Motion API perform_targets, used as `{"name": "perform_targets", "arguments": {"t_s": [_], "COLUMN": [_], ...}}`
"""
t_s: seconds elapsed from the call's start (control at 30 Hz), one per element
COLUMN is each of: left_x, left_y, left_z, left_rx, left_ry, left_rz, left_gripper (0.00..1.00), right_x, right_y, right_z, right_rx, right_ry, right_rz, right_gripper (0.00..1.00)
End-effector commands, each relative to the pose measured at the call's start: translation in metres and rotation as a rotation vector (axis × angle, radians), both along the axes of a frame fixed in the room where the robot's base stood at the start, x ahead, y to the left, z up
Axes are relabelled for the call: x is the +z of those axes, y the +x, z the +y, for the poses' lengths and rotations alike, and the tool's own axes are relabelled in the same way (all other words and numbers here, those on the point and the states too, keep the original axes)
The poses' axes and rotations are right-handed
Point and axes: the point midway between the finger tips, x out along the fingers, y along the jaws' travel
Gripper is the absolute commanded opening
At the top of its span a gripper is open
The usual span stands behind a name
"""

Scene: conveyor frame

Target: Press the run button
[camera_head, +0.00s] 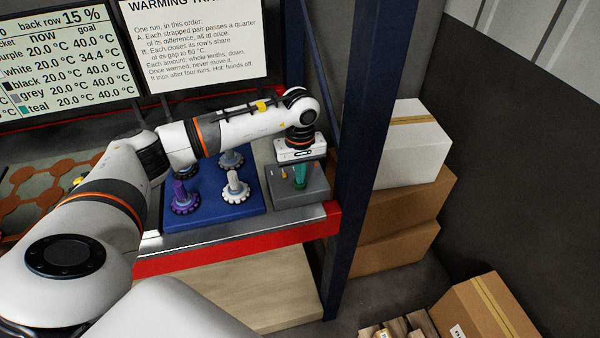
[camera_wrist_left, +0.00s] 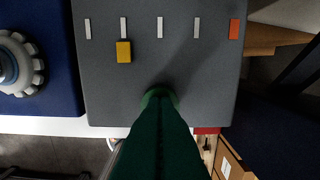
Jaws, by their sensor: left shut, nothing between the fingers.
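The grey control box (camera_head: 312,190) stands at the right end of the bench; it also fills the middle of the left wrist view (camera_wrist_left: 115,90). A round green button (camera_wrist_left: 158,92) shows on its top, mostly covered by my fingers. My left gripper (camera_head: 300,186) points down over the box, its green fingers shut and empty. In the left wrist view the fingertips (camera_wrist_left: 160,104) overlap the button; I cannot tell whether they touch it. A yellow slider (camera_wrist_left: 123,51) sits near a row of white marks with one orange mark at the end. My right gripper is not in view.
A blue board (camera_head: 215,211) with several knobbed pegs, including a purple one (camera_head: 183,197) and a white one (camera_head: 236,186), lies left of the box. A dark blue post (camera_head: 362,150) stands right of it, with stacked cartons (camera_head: 415,145) beyond. Screens and a text sign (camera_head: 200,45) stand behind.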

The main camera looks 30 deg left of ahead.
Motion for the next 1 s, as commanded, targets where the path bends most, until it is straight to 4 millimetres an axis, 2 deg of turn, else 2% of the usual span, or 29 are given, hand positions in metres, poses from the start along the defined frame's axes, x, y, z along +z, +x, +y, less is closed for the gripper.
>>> {"name": "perform_targets", "arguments": {"t_s": [0.6,1.0], "left_x": [0.055,0.055], "left_y": [0.000,0.000], "left_z": [0.000,0.000], "left_rx": [0.000,0.000], "left_ry": [-0.001,0.000], "left_rz": [-0.001,0.000], "left_gripper": [0.00,0.00], "right_x": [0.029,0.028], "right_y": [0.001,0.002], "right_z": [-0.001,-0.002], "right_rx": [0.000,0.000], "right_ry": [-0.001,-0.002], "right_rz": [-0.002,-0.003], "right_gripper": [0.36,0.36]}}
